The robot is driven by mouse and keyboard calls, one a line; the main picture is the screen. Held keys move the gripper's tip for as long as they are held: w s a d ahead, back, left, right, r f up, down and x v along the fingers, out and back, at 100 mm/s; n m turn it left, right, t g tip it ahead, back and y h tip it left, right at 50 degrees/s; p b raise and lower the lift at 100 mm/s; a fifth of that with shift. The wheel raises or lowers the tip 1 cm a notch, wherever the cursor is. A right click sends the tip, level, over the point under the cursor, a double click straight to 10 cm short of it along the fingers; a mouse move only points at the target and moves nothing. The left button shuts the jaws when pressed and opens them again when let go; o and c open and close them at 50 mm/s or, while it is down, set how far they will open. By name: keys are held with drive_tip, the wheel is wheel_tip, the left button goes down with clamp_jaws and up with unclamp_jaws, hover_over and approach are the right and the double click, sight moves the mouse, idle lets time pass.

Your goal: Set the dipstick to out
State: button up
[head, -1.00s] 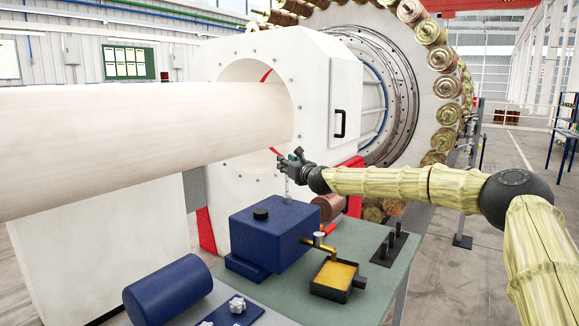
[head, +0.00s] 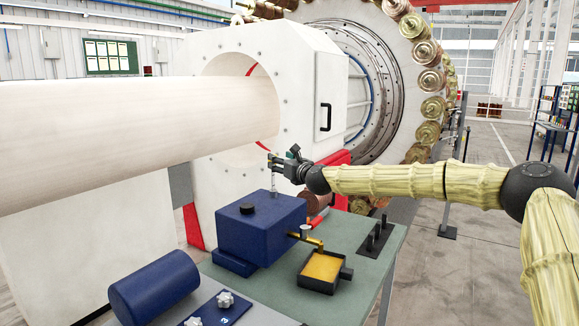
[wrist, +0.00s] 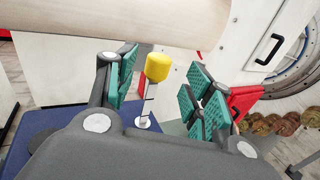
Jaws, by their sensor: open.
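The dipstick has a yellow knob (wrist: 157,67) on a thin pale rod with dark marks, seen in the wrist view. In the head view its rod (head: 274,186) stands upright from the top of the blue box (head: 258,228), with a good length of it showing above the box. My gripper (head: 272,158) is at the upper end of the rod. In the wrist view my gripper (wrist: 163,75) is open, its green pads on either side of the knob, with gaps visible. The rod's lower end is hidden in the box.
A large pale cylinder (head: 130,125) runs behind and above the box. A small tray with amber liquid (head: 322,267) sits below a brass spout (head: 305,236). Black pegs (head: 378,237) stand at the green bench's (head: 375,285) right; a blue drum (head: 155,287) lies front left.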

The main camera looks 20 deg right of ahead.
drive_tip(key=shift+v, duration=2.85)
